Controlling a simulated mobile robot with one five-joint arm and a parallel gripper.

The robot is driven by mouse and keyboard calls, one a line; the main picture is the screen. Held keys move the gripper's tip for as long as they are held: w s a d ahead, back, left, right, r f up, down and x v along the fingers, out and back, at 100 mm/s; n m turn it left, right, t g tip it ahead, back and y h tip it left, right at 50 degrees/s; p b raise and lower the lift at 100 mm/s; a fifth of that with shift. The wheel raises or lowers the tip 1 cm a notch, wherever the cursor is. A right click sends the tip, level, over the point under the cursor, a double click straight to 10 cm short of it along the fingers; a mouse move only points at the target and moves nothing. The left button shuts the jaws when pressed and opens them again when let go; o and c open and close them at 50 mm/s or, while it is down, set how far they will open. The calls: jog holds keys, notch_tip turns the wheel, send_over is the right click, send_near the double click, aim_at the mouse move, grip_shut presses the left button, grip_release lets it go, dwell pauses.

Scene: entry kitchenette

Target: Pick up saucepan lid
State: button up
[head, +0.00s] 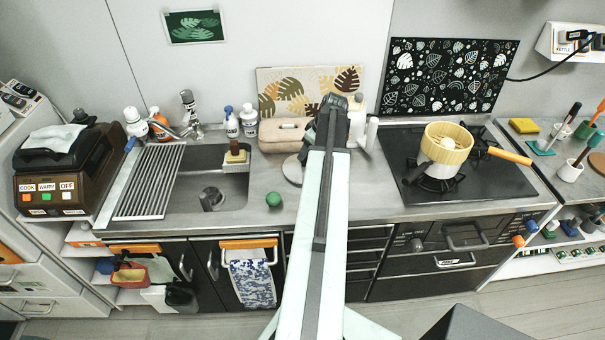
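A yellow saucepan (441,158) with an orange handle pointing right sits on the black cooktop. A round, pale yellow ribbed piece with a cream knob-like middle (450,143) is at its top. It looks like the saucepan lid, but I cannot tell whether it rests on the rim or lies inside. My arm reaches up the middle of the head view, and my gripper (340,104) is at its far end, left of the saucepan and apart from it. The fingers are dark and seen from behind, so their opening is unclear.
A round board (293,169) is partly hidden behind my arm. A white jug (358,122) stands right beside my gripper. A green ball (274,199) lies near the sink (228,185). The counter between my arm and the cooktop (410,189) is mostly clear.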

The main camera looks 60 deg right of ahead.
aim_at(304, 163)
jog(key=b+x, duration=0.3)
jog(key=x, duration=0.2)
jog(key=shift+b, duration=0.4)
jog(key=shift+s+r, duration=0.1)
jog(key=shift+r, duration=0.1)
jog(key=shift+c, duration=0.3)
grip_shut()
